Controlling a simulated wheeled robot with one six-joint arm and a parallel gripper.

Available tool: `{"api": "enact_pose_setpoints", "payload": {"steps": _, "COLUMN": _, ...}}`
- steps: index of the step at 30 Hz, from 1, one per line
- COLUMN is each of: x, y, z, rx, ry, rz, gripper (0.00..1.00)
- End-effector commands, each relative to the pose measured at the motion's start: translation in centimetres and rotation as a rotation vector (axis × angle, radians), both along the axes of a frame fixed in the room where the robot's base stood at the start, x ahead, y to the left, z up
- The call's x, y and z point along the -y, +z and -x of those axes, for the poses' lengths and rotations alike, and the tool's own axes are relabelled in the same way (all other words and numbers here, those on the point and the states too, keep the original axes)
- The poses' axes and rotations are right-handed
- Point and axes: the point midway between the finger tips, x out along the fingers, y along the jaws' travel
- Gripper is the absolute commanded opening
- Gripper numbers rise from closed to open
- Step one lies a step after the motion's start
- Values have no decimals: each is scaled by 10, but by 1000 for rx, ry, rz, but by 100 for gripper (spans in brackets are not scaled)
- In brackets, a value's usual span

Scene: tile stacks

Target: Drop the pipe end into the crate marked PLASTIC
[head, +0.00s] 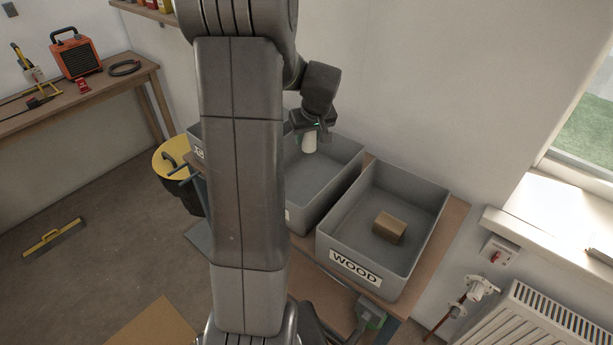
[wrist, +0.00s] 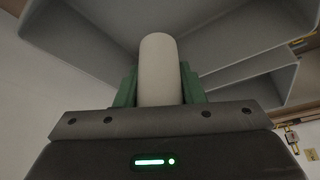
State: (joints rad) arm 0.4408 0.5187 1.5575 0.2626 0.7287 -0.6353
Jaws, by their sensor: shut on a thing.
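The pipe end (wrist: 159,70) is a short, pale, off-white cylinder in the wrist view. My gripper (wrist: 158,88) is shut on it, with green finger pads on both sides. In the head view my gripper (head: 310,133) holds the pipe end (head: 310,144) over the middle grey crate (head: 338,183). That crate's label is mostly hidden behind my arm, so I cannot read it. A further grey crate (head: 194,131) shows left of my arm, its label also mostly covered. No label reading PLASTIC is visible.
The right crate, marked WOOD (head: 354,268), holds a brown block (head: 389,227). A yellow-topped bin (head: 170,158) stands left of the crates. A radiator (head: 545,318) and window sill (head: 560,215) are at the right. A workbench (head: 90,95) stands at the far left.

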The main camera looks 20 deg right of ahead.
Motion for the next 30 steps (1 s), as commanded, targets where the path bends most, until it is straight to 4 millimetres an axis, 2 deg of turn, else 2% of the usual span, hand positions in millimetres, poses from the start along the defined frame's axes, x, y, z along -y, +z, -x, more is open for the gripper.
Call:
{"api": "enact_pose_setpoints", "payload": {"steps": 6, "x": 0, "y": -29, "z": 0, "rx": -2, "ry": -1, "rz": -1, "gripper": 14}}
{"api": "enact_pose_setpoints", "payload": {"steps": 12, "x": 0, "y": -48, "z": 0, "rx": 0, "ry": -1, "rz": 1, "gripper": 14}}
{"api": "enact_pose_setpoints", "payload": {"steps": 22, "x": 0, "y": -51, "z": 0, "rx": 0, "ry": 0, "rz": 0, "gripper": 14}}
{"api": "enact_pose_setpoints", "payload": {"steps": 23, "x": 0, "y": -51, "z": 0, "rx": 0, "ry": 0, "rz": 0, "gripper": 39}}
{"api": "enact_pose_setpoints", "payload": {"steps": 26, "x": 0, "y": -51, "z": 0, "rx": 0, "ry": 0, "rz": 0, "gripper": 59}}
{"api": "enact_pose_setpoints", "payload": {"steps": 30, "x": 0, "y": -51, "z": 0, "rx": 0, "ry": 0, "rz": 0, "gripper": 61}}
